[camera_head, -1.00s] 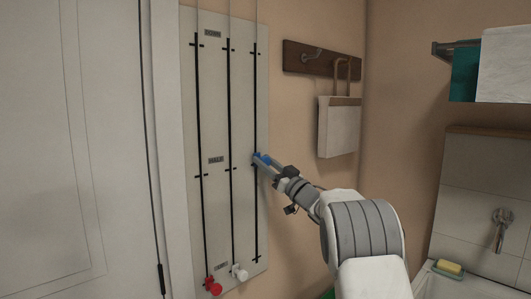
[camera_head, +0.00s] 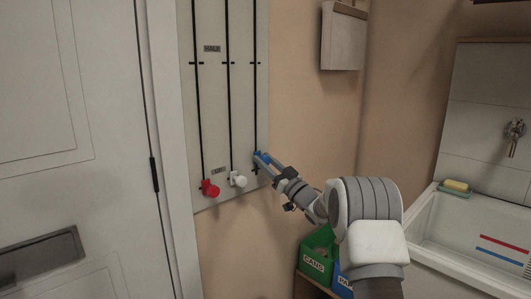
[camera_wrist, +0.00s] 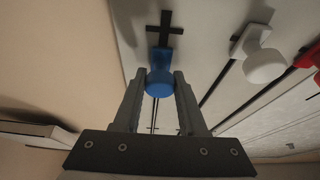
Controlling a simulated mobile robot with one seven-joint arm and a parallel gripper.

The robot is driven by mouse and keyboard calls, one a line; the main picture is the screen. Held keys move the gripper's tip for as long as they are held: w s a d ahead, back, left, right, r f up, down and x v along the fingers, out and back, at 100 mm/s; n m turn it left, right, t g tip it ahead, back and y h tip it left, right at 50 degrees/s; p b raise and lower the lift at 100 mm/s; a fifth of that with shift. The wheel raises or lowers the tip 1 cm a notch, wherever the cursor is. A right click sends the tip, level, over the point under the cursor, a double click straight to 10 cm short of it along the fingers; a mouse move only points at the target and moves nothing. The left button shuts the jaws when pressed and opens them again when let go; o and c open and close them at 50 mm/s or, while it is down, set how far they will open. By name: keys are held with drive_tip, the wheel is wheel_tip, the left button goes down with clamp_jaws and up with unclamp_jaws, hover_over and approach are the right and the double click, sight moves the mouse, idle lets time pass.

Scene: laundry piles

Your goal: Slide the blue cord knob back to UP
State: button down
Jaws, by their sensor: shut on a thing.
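The blue cord knob (camera_head: 262,157) is low on the rightmost slot of the pale wall board (camera_head: 213,120), well below the HALF label (camera_head: 211,48). My gripper (camera_head: 267,162) is shut on the knob from the right. In the wrist view the blue knob (camera_wrist: 159,80) sits between both fingers of my gripper (camera_wrist: 158,88). A black cross mark (camera_wrist: 165,29) shows on the slot just beyond it. A lower label (camera_head: 219,170) is too small to read.
A red knob (camera_head: 210,188) and a white knob (camera_head: 238,179) sit at the bottoms of the other slots. A door (camera_head: 70,120) is at left. Green (camera_head: 318,256) and blue (camera_head: 343,284) bins and a sink (camera_head: 440,222) are at lower right.

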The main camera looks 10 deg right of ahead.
sight(256, 165)
wheel_tip(256, 165, down, 5)
drive_tip(key=shift+r+b, duration=0.1)
drive_tip(key=shift+b, duration=0.8)
drive_tip(key=shift+c, duration=2.3)
unclamp_jaws()
drive_tip(key=shift+r, duration=0.1)
drive_tip(key=p+v, duration=0.2)
drive_tip(key=v, duration=1.5)
drive_tip(key=shift+s+p, duration=0.2)
drive_tip(key=shift+p, duration=0.1)
drive_tip(key=shift+d, duration=0.1)
